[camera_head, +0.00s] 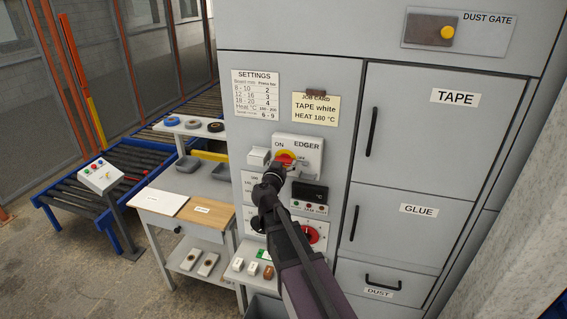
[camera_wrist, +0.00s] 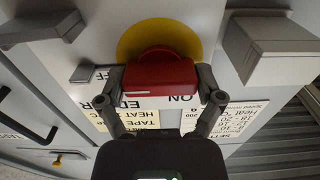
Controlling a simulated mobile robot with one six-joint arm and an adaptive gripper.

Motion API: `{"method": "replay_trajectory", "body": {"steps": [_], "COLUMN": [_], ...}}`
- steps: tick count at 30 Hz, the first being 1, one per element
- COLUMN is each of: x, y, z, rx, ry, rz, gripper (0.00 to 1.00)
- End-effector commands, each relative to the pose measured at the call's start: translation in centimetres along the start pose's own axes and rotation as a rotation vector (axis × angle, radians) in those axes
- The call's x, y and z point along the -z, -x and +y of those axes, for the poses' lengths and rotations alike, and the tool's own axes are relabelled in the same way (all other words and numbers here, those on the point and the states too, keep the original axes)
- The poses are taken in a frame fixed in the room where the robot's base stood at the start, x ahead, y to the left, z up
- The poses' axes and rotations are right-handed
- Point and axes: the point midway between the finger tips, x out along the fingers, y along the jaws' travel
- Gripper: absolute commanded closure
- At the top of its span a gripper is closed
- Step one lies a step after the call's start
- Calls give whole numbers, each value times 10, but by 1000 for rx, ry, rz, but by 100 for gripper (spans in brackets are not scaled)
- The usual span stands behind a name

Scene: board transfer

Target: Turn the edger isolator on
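The edger isolator is a red handle (camera_head: 285,157) on a yellow disc, on a pale plate (camera_head: 312,146) marked EDGER on the grey cabinet. ON is printed above the disc and OFF to its right. In the wrist view, which is upside down, the red handle (camera_wrist: 160,77) lies crosswise before the yellow disc (camera_wrist: 145,33). My gripper (camera_head: 274,174) is at the handle, and in the wrist view its fingertips (camera_wrist: 161,88) sit against the handle's two ends. The handle lies along the line toward OFF. My gripper partly hides the dial in the head view.
A white box (camera_head: 258,156) juts out left of the disc. A black display (camera_head: 310,192) and another red switch (camera_head: 311,235) are below right. A bench (camera_head: 190,213) and roller conveyor (camera_head: 92,190) stand at the left. Cabinet doors with black handles (camera_head: 372,132) are at the right.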

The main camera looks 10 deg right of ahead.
Motion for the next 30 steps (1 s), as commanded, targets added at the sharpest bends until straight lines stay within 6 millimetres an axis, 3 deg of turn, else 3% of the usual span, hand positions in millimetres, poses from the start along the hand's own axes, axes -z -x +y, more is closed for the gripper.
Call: {"method": "replay_trajectory", "body": {"steps": [14, 30], "x": [0, 0], "y": [0, -1], "z": [-1, -1], "rx": [1, 1], "ry": [65, 471], "rz": [1, 1], "gripper": [62, 62]}}
